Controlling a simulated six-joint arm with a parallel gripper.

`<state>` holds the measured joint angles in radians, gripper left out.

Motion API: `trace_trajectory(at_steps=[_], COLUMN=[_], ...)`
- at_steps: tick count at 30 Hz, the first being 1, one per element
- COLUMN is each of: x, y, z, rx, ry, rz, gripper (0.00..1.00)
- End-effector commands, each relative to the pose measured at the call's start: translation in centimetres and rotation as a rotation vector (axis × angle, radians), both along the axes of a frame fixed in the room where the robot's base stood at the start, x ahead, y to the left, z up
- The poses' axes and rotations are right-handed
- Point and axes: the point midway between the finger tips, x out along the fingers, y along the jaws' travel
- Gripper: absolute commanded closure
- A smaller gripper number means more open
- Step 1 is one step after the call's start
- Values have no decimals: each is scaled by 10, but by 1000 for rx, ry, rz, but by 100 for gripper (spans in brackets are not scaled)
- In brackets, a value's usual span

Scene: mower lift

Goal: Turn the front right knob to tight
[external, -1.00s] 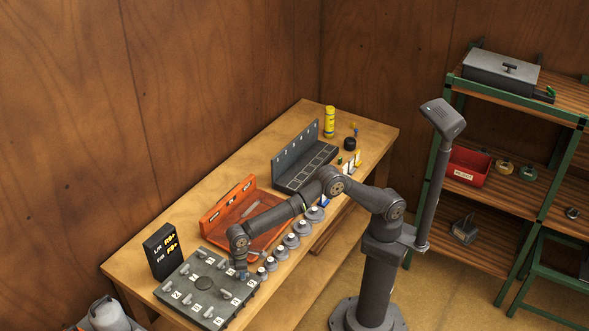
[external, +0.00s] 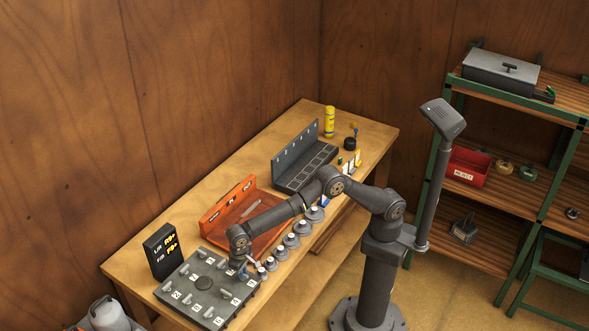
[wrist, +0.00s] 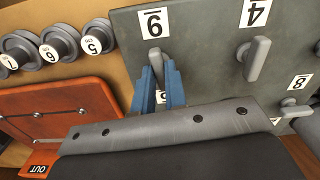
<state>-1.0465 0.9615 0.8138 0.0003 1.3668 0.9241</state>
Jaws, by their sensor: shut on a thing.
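A dark grey panel (external: 217,279) with several grey lever knobs and white number labels lies at the near end of the bench; it fills the top right of the wrist view (wrist: 205,50). My gripper (external: 245,268) is down at the panel's right corner, beside the weights. In the wrist view, my gripper's blue fingers (wrist: 159,72) are shut on a grey knob (wrist: 155,58) by a label reading 6 or 9. The fingers hide part of this knob and a label behind it. Another knob (wrist: 257,60) stands apart by label 4.
A black display (external: 163,251) with yellow L/R and F/B readings stands beyond the panel. Several grey round weights (external: 292,241) line the bench's front edge close to my gripper. An orange tray (external: 228,213) lies behind them.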

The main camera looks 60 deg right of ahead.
Motion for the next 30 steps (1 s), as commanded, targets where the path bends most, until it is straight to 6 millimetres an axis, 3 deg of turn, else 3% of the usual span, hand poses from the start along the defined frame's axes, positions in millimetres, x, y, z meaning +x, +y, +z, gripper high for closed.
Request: trace_trajectory(at_steps=[12,13,16,25,30], x=[1,1,1,1,1], y=[1,1,0,0,1], z=[2,2,1,2,19], rx=[4,4,3,1,3], ry=[-5,-5,-4,-2,-3], rz=[-6,-6,-6,-5,-5], gripper=[100,84,66,66,66])
